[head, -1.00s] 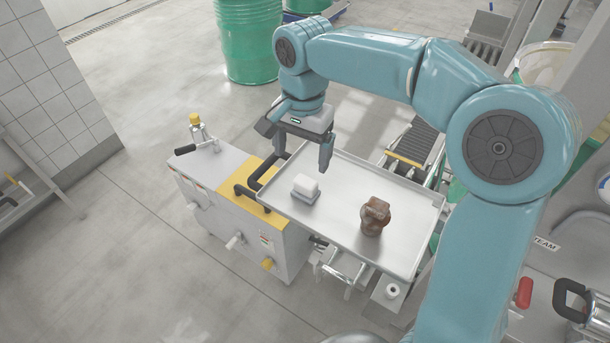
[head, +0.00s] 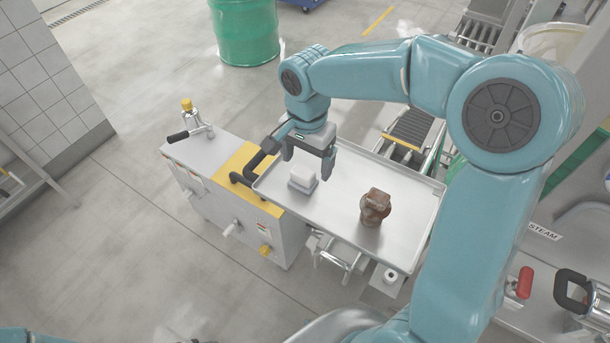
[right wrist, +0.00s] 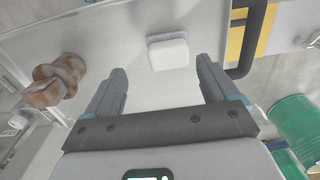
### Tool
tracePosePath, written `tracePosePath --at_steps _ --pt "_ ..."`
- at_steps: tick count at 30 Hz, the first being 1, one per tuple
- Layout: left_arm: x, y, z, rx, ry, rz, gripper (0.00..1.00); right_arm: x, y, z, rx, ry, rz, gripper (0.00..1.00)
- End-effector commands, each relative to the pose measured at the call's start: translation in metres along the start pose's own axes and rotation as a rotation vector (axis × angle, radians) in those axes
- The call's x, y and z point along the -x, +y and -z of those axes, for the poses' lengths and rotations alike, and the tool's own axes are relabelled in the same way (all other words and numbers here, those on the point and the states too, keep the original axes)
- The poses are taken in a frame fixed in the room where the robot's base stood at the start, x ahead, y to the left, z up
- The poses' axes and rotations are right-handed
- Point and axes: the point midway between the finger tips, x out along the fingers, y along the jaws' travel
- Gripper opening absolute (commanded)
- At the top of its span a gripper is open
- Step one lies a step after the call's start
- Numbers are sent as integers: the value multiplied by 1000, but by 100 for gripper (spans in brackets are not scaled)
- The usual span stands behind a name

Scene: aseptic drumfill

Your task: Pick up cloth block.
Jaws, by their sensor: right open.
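The cloth block (head: 304,175) is a small white block with a blue-grey lower part. It sits near the left end of a shallow metal tray (head: 345,215). My right gripper (head: 308,160) is just above and behind the block, pointing down, with empty jaws. In the right wrist view the two fingers of the gripper (right wrist: 162,70) are spread apart. The white block (right wrist: 168,53) lies just beyond the fingertips, in line with the gap between them, apart from both. My left gripper is not in view.
A brown, lumpy fitting (head: 375,207) stands on the tray right of the block. A black curved handle (head: 253,166) and a grey cabinet with a yellow band (head: 236,170) adjoin the tray's left end. A green drum (head: 245,32) stands on the floor behind.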

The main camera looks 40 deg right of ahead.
Motion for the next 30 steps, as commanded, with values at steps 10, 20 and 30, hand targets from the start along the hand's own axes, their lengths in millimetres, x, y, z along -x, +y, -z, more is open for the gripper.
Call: tracePosePath --at_steps 10,20,30 --pt "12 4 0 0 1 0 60 -47 -6 3 0 -2 -4 87" --pt "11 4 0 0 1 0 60 -50 -6 3 0 -1 -1 61" --pt "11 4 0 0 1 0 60 -50 -6 3 0 -1 -1 31"
